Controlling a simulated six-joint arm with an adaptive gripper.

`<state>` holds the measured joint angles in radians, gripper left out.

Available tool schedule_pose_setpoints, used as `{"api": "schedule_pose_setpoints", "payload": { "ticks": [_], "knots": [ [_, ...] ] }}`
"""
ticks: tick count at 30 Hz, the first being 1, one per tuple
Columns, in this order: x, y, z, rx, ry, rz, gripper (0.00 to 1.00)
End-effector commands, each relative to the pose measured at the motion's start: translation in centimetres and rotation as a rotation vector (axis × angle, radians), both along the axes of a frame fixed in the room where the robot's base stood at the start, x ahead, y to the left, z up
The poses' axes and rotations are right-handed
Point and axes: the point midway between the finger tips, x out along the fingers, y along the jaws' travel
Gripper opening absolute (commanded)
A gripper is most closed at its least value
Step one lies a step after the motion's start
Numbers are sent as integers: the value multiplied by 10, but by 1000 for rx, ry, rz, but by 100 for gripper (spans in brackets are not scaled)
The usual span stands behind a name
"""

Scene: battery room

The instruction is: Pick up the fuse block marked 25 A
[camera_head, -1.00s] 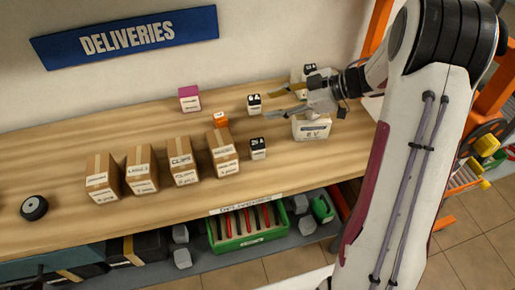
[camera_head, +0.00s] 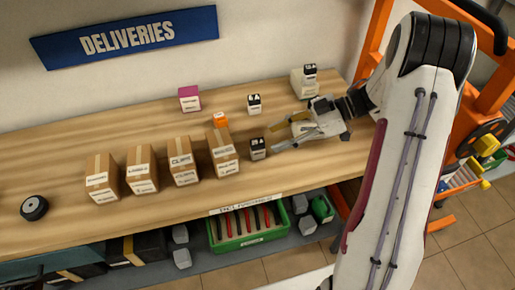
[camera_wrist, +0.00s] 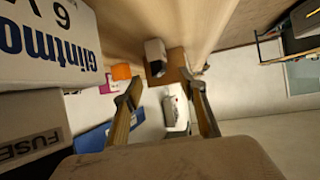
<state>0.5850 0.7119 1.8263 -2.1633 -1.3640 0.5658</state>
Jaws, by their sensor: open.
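Three small fuse blocks with black tops and white lower parts show in the head view; their ratings are too small to read surely. One (camera_head: 258,149) stands near the front, beside a cardboard box. One (camera_head: 254,104) stands farther back. One (camera_head: 309,71) is on top of a white box; its FUSE lettering shows in the wrist view (camera_wrist: 35,140). My gripper (camera_head: 279,138) is open and empty, pointing left, just right of the front block. In the wrist view that block (camera_wrist: 155,58) lies ahead, between the line of my fingers (camera_wrist: 164,85).
The white Glintmo 6 V box (camera_head: 301,90) stands close on the wall side, partly hidden by my gripper. Several cardboard boxes (camera_head: 223,152) line up to the left. An orange block (camera_head: 220,120) and a magenta-topped box (camera_head: 189,99) stand behind.

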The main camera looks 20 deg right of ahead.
Motion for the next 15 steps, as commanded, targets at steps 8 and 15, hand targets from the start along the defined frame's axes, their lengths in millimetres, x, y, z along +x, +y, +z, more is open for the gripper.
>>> {"api": "schedule_pose_setpoints", "payload": {
  "ticks": [8,15],
  "knots": [
    [3,17,-10,0,1,0,41],
    [3,18,-10,0,1,0,41]
  ]
}}
